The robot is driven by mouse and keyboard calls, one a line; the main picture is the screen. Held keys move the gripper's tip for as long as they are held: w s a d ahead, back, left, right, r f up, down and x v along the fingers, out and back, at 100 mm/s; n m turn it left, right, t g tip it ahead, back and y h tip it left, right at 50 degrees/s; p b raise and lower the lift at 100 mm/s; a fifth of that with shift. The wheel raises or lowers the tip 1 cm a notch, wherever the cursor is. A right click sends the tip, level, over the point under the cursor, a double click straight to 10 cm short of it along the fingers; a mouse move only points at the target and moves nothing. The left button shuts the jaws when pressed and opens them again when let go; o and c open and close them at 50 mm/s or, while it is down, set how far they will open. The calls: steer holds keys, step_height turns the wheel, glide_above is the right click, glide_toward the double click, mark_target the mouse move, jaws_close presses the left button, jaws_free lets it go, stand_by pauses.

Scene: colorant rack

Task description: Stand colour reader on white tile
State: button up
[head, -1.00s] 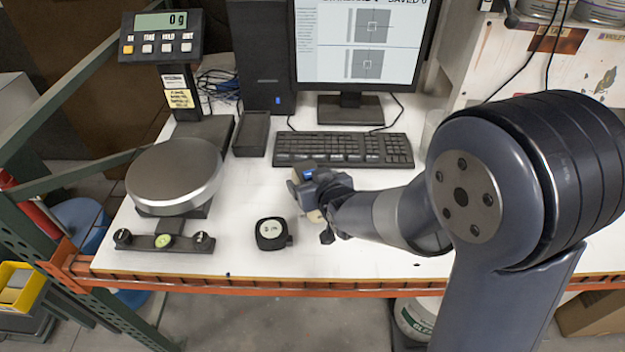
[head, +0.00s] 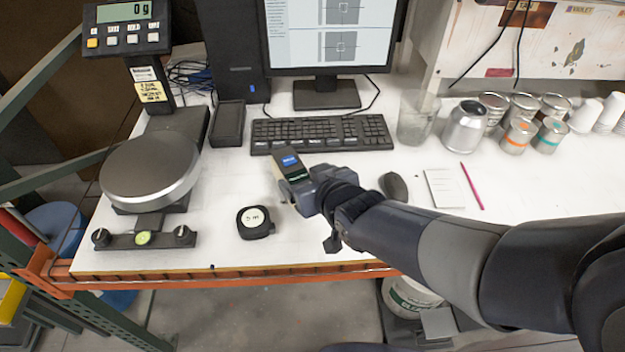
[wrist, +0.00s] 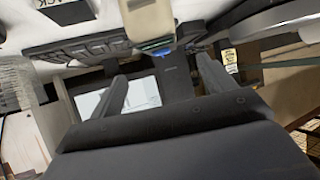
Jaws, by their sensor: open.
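The colour reader (head: 289,163) is a small beige and dark device with a lit blue screen, in front of the keyboard in the head view. My gripper (head: 297,188) is right at it, coming from the right, and covers part of it. In the wrist view the reader's beige body (wrist: 150,18) shows at the top centre, around the gap between my open fingers (wrist: 158,65). I cannot tell whether it touches the fingers or what lies under it.
Cans (head: 465,127) stand at the back right.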

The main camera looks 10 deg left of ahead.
steer(key=shift+v, duration=0.95)
